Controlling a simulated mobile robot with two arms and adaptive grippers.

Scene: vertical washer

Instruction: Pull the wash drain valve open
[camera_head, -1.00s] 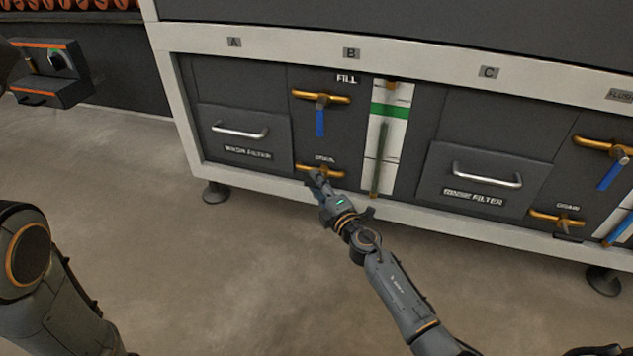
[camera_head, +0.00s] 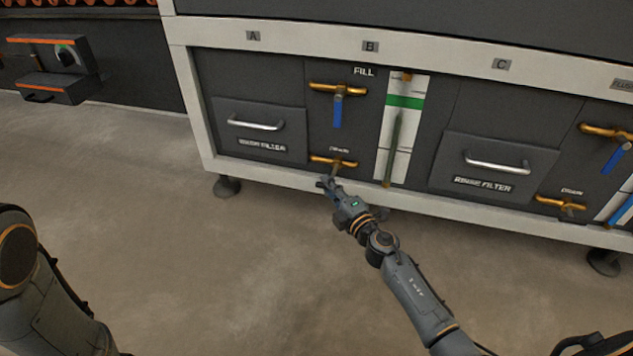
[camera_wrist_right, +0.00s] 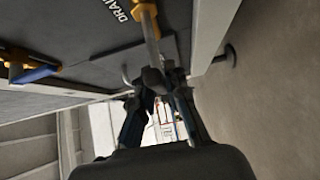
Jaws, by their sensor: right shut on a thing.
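The wash drain valve (camera_head: 333,161) is a brass-coloured fitting low on the dark panel, below the blue-handled fill valve (camera_head: 338,105) and right of the wash filter drawer (camera_head: 258,130). My right gripper (camera_head: 327,183) is just below and in front of the fitting. In the right wrist view my right gripper (camera_wrist_right: 152,85) is shut on the drain valve's handle, which the fingers mostly hide. My left arm shows at the left edge; its gripper is out of view.
A white gauge strip with a green band (camera_head: 404,102) stands right of the valve. The rinse filter drawer (camera_head: 493,163) and another drain valve (camera_head: 560,204) are farther right. A white frame rail (camera_head: 290,179) runs below the panel. The floor in front is clear.

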